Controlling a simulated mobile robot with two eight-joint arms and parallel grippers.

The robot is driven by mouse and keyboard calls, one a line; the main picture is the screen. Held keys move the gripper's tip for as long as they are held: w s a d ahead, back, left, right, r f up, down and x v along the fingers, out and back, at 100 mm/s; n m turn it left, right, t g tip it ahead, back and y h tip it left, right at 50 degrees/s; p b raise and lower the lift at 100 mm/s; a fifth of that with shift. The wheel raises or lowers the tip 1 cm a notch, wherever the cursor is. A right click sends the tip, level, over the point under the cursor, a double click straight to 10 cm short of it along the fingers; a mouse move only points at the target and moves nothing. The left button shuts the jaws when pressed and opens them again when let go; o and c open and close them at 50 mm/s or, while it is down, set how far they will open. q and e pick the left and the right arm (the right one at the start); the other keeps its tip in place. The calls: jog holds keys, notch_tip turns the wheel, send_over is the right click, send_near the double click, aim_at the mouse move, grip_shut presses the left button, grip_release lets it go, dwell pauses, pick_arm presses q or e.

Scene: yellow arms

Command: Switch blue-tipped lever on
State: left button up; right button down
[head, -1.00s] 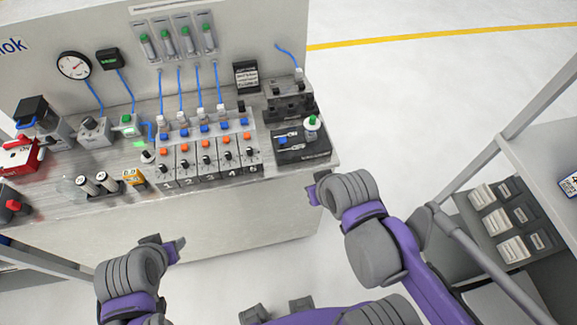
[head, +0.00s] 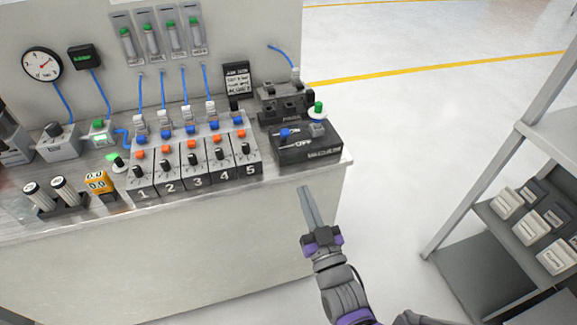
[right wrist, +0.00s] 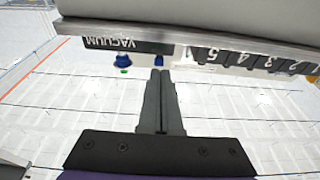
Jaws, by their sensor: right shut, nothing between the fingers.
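The blue-tipped lever (head: 285,133) stands on the black box (head: 306,153) at the right end of the bench. White "OFF" lettering shows to the right of the lever, on the box top. My right gripper (head: 305,190) is shut and empty, its fingers pointing up toward the bench front, below the box and apart from it. In the right wrist view the shut fingers (right wrist: 159,75) point toward the bench edge, near the "VACUUM" label (right wrist: 110,43). Small blue and green parts show there; I cannot tell which is the lever. My left gripper is out of view.
A green-topped knob (head: 317,108) stands behind the lever. Numbered switch blocks (head: 195,165) with blue and orange buttons lie to its left. A grey shelf (head: 490,190) with boxes stands at the right. Open floor lies between bench and shelf.

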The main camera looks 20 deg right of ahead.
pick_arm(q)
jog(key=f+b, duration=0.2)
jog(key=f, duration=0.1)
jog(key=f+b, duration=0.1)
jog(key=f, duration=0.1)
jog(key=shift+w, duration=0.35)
pick_arm(e)
jog(key=t, duration=0.1)
jog(key=s+f+t, duration=0.1)
jog(key=t, duration=0.1)
jog(key=shift+s+f, duration=0.1)
jog(key=shift+f, duration=0.15)
send_near(286, 136)
jog(key=x, duration=0.7)
jog(key=shift+s, duration=0.1)
pick_arm(q)
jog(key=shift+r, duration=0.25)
jog(key=shift+p, duration=0.3)
